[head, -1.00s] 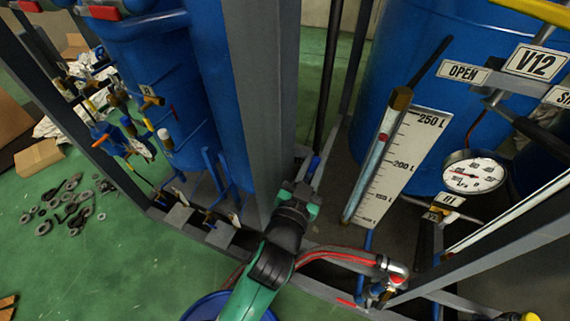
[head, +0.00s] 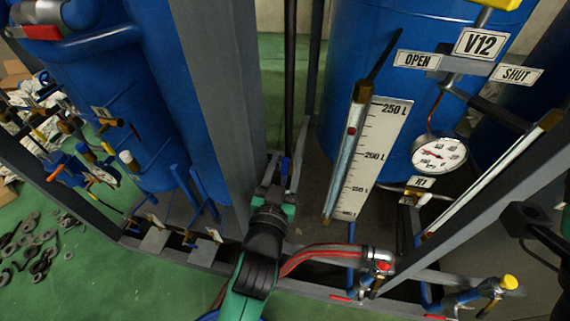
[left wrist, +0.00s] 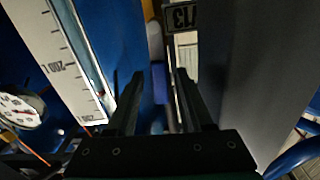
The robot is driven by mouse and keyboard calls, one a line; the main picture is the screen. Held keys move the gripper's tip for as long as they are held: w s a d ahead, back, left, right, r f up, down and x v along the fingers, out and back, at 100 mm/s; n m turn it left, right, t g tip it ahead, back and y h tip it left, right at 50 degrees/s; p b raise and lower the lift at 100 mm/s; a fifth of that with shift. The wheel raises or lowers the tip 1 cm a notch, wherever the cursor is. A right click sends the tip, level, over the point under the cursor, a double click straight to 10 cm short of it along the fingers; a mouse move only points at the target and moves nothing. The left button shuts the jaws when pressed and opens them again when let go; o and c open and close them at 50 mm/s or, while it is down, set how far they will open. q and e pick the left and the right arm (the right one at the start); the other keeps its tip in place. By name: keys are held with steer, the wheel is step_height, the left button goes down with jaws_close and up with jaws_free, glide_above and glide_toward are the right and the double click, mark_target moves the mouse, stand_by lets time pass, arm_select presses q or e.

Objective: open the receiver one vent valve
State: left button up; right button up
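A valve with a blue handle (head: 285,167) is at the foot of the grey post, low behind the frame rail. It also shows in the left wrist view as a blurred blue piece (left wrist: 158,84) between the finger tips, under a dark tag (left wrist: 181,16) ending in "13". My left gripper (head: 277,172) is open and points at it. In the left wrist view the two black fingers (left wrist: 158,90) are apart; contact cannot be told. A V12 sign (head: 480,44) with OPEN (head: 417,60) and SHUT (head: 516,75) plates is at the upper right.
The grey post (head: 218,100) stands close to my left gripper. A level gauge (head: 372,160) and a round dial (head: 438,156) are to the right. Blue vessels (head: 110,85) fill the left and back. Red hoses (head: 320,252) run along the front rail.

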arm_select(q)
steer(key=s+a+p, duration=0.1)
steer(key=s+p, duration=0.1)
steer(key=s, duration=0.9)
steer(key=shift+s+a, duration=0.25)
steer(key=shift+a, duration=0.05)
